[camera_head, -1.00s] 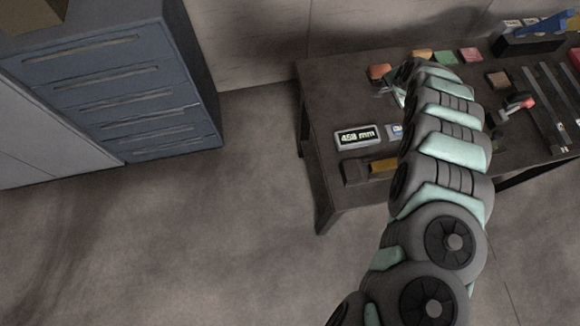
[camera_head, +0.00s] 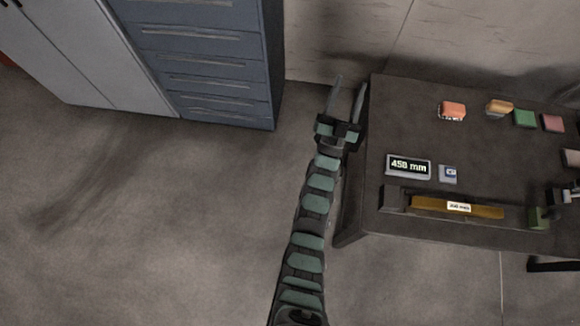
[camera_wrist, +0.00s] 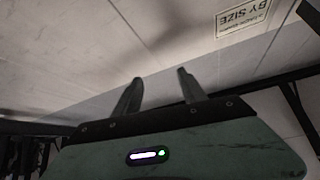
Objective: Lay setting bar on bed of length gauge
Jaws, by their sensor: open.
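The length gauge lies along the front of the dark table, with a dark end block (camera_head: 393,197) at its left and a greenish block (camera_head: 537,217) at its right. A brass-yellow bar (camera_head: 457,208) with a small white label lies lengthwise between these blocks, seemingly on the gauge's bed. The gauge's display (camera_head: 408,166) reads 458 mm. My gripper (camera_head: 349,84) is open and empty at the table's left edge, apart from the bar and gauge. The wrist view shows its two fingers (camera_wrist: 156,82) spread with nothing between them.
A small blue-and-white item (camera_head: 448,174) sits right of the display. Orange (camera_head: 452,110), tan (camera_head: 499,107), green (camera_head: 524,118) and pink (camera_head: 553,123) pieces stand along the back. A blue drawer cabinet (camera_head: 210,60) stands left; the floor between is clear.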

